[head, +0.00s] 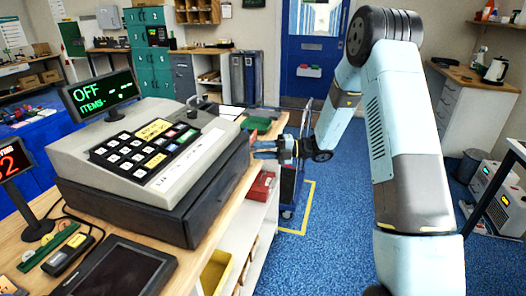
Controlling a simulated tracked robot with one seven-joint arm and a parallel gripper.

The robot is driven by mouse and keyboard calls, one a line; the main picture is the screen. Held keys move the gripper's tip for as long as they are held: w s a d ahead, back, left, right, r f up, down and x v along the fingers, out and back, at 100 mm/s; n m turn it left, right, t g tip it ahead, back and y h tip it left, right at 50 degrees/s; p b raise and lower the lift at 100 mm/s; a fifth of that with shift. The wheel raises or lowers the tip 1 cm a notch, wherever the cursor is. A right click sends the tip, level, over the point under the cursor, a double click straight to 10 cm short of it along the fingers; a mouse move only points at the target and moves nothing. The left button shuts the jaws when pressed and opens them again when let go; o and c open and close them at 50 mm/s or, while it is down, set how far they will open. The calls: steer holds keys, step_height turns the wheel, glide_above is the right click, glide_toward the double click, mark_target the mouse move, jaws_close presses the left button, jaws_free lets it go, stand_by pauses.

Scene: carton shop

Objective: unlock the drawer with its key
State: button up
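The cash register (150,140) stands on the wooden counter, with a black drawer (205,200) forming its base. The drawer looks closed. My gripper (262,149) is just beyond the right end of the register, near the far corner of the drawer, with its fingers pointing left. Its fingertips are small and dark here, so I cannot tell whether they are apart or closed on something. I cannot make out the key or the drawer's lock. I cannot tell whether the gripper touches the register.
A black tablet (115,269) and a small card reader (70,256) lie on the counter (200,247) in front. Red (262,186) and yellow (215,272) bins sit on the shelf below the counter edge. A trolley (290,188) stands beyond. Blue floor is open at the right.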

steer(key=shift+a, duration=0.15)
jaws_close()
stand_by(0.4)
